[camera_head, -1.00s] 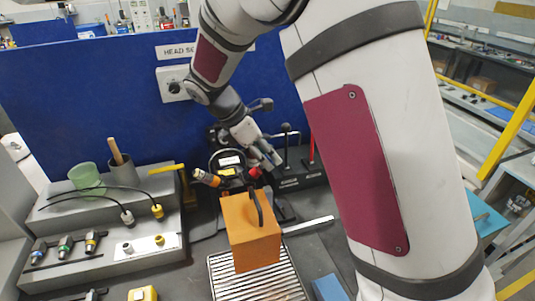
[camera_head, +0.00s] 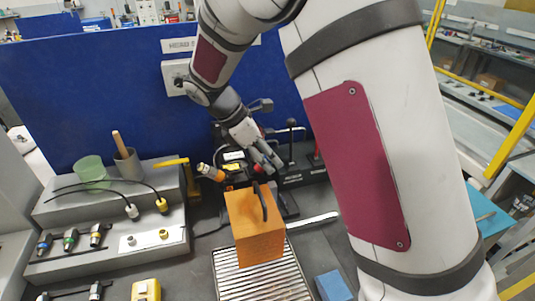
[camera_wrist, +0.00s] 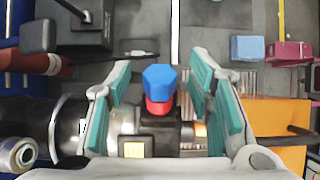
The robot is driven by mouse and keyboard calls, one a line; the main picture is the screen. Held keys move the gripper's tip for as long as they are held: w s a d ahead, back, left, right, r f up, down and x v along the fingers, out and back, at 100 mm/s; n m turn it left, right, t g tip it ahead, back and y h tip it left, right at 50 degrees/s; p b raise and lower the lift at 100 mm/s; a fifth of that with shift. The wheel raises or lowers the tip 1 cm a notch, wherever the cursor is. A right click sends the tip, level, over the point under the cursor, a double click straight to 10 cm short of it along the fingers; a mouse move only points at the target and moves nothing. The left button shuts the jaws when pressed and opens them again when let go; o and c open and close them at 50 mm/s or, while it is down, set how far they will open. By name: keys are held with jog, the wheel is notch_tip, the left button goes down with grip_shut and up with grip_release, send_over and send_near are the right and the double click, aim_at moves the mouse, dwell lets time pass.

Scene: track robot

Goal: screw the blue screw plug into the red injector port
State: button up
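In the wrist view a blue hexagonal screw plug (camera_wrist: 160,78) sits at the red injector port (camera_wrist: 158,106), covering its upper part. Whether it is threaded in cannot be told. My gripper (camera_wrist: 162,88) is open, with one teal-padded finger on each side of the plug and visible gaps between. In the head view my gripper (camera_head: 270,160) points down at the dark apparatus behind the orange box. A bit of the red port (camera_head: 258,168) shows beside it; the blue plug cannot be made out there.
An orange box with a dark handle (camera_head: 256,232) stands on a slatted grate (camera_head: 262,284) in front of the apparatus. A blue block (camera_head: 333,287) lies right of it. A grey stepped stand (camera_head: 120,249) with connectors and cups is at left. A blue partition (camera_head: 85,95) rises behind.

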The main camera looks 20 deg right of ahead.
jog(key=v, duration=1.2)
jog(key=shift+s, duration=0.1)
jog(key=shift+c, duration=1.3)
jog(key=s+d+f+m+g+y, duration=0.4)
jog(key=d+f+m+y, duration=0.2)
jog(key=m+y, duration=0.15)
jog(key=w+d+m+t+y, duration=0.4)
jog(key=d+m+y, duration=0.35)
jog(key=m, duration=0.35)
jog(key=shift+a+r+x, duration=0.15)
jog(key=shift+x, duration=2.15)
jog(key=shift+a+r+x, duration=0.15)
jog(key=shift+x, duration=2.15)
